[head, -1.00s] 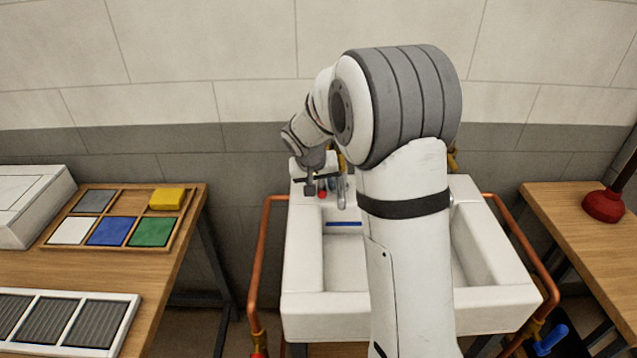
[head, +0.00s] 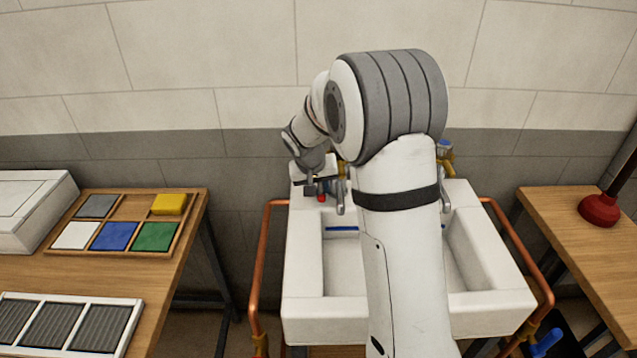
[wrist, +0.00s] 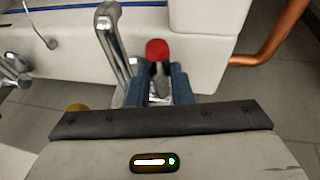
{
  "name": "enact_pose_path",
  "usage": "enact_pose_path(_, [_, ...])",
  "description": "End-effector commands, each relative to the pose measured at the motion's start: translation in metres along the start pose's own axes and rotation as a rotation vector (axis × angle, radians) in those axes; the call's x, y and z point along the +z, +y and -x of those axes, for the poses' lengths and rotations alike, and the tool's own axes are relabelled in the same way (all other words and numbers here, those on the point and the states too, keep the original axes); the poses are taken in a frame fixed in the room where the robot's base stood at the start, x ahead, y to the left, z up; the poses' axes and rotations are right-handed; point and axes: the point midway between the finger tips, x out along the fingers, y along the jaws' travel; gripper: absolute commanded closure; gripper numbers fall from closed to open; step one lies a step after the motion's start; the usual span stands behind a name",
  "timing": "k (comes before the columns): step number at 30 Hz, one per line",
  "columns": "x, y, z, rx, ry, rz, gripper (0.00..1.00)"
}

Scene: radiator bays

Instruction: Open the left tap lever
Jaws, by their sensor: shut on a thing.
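The left tap lever, with a red tip (wrist: 157,50), stands between my gripper's fingers (wrist: 160,88) in the wrist view. My gripper is shut on the lever, and the red end sticks out past the fingertips. In the head view the red tip (head: 321,198) shows just below my gripper (head: 319,187), at the back left of the white sink. The chrome tap spout (wrist: 112,42) is close to the left of the fingers in the wrist view. Much of the lever's base is hidden by my gripper.
The white sink (head: 303,270) is partly hidden behind my arm. A copper pipe (head: 262,270) runs along its left side. A second tap with a blue top (head: 443,144) is at the back right. A wooden table with a tray (head: 180,240) stands left, and a table with a red plunger (head: 600,209) right.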

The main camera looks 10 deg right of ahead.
Motion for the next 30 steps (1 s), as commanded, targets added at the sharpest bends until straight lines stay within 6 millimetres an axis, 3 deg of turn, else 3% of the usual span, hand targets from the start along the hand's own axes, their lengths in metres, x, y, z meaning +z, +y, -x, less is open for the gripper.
enact_pose_path(1, [-0.004, 0.003, 0.009, 0.000, -0.024, 0.003, 1.00])
enact_pose_path(11, [-0.008, 0.005, 0.019, -0.014, -0.195, 0.035, 1.00])
enact_pose_path(29, [-0.011, 0.004, 0.017, -0.025, -0.293, 0.056, 1.00])
enact_pose_path(30, [-0.011, 0.004, 0.017, -0.025, -0.293, 0.056, 0.78])
